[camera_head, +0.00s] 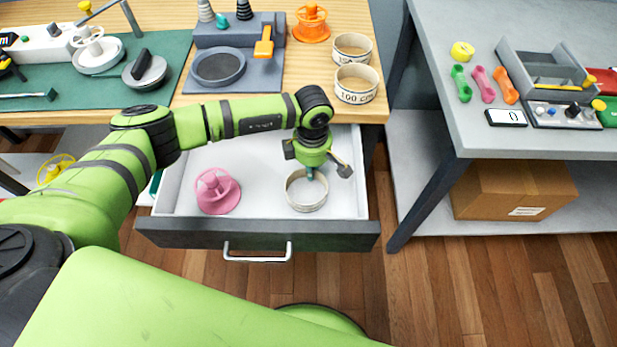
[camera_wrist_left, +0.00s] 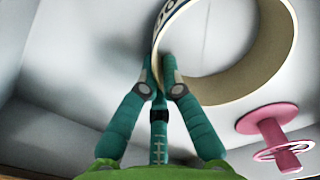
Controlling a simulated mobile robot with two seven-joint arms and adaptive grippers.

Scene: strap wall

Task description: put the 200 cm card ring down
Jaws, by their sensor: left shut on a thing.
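The card ring (camera_head: 306,206) is a pale round band in the open drawer, at the right half of the white drawer inside. My left gripper (camera_head: 311,174) is over its far rim, pointing down. In the left wrist view the teal fingers (camera_wrist_left: 160,75) are shut on the wall of the ring (camera_wrist_left: 283,50), one on each side. Dark print shows on the ring's outer face there, too cut off to read. Whether the ring touches the drawer floor I cannot tell. My right gripper is not in view.
A pink spool (camera_head: 217,191) stands in the drawer left of the ring; the drawer's grey front (camera_head: 258,236) is near. Another card ring marked 100 cm (camera_head: 357,84) and a further ring (camera_head: 352,48) stand on the wooden bench top. Drawer floor between spool and ring is clear.

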